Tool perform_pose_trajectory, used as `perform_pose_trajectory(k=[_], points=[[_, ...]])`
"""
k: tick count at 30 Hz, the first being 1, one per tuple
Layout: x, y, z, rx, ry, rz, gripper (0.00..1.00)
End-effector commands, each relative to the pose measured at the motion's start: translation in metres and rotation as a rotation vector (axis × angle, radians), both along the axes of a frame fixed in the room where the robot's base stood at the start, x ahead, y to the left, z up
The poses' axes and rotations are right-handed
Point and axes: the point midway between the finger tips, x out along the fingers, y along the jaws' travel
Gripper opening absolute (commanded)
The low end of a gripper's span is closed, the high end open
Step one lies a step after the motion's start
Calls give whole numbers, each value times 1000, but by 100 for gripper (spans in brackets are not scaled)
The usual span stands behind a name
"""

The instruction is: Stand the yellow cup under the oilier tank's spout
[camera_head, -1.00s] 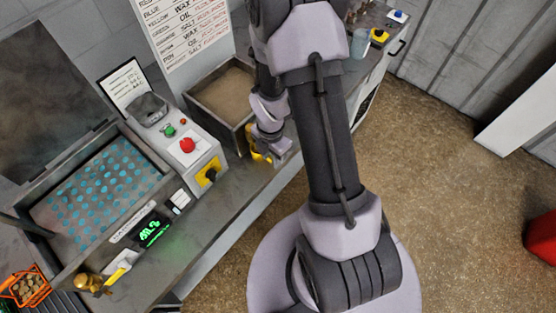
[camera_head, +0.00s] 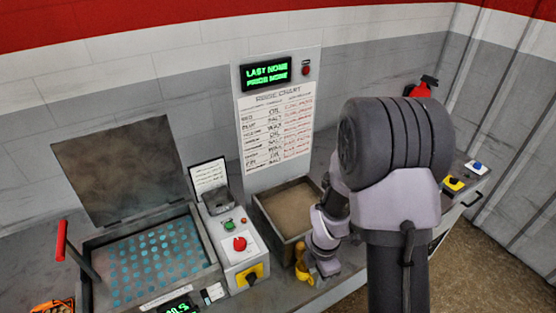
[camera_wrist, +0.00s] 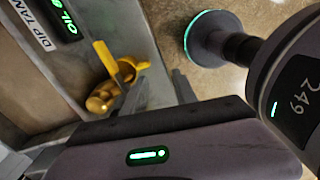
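The yellow cup (camera_wrist: 128,72) stands on the bench in the wrist view, partly hidden by a yellow lever (camera_wrist: 104,58) and a brass spout (camera_wrist: 100,98). It appears beneath or close beside the spout; which one I cannot tell. The dip tank (camera_wrist: 35,28) with a green OIL display (camera_wrist: 66,20) is at the left. My gripper (camera_wrist: 160,88) has its fingers apart, with nothing visible between them, beside the cup. In the head view my gripper (camera_head: 325,266) is low in front of the brown-filled tank (camera_head: 262,222), next to small yellow parts (camera_head: 303,264); cup and spout are hard to separate there.
Another tank (camera_head: 90,300) with a blue-dotted bed and raised lid stands left. A control box (camera_head: 238,252) with a red button stands between the tanks. Yellow and blue buttons (camera_head: 453,184) are at the bench's right end.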

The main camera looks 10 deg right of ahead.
Motion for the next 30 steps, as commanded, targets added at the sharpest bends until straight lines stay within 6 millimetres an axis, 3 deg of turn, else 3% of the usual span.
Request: perform_pose_trajectory(k=[3,5,9,12,15,19,25,26,30], points=[[8,11,33,22,-95,-336,34],[0,22,60,69,-153,-613,34],[-46,51,108,266,-226,-1261,34],[-86,69,122,432,-213,-1632,34],[-116,81,127,564,-165,-1884,34],[-134,88,130,645,-116,-2037,34],[-136,89,134,653,-108,-2059,34],[-136,89,134,653,-108,-2058,36],[-136,89,134,653,-109,-2057,64]])
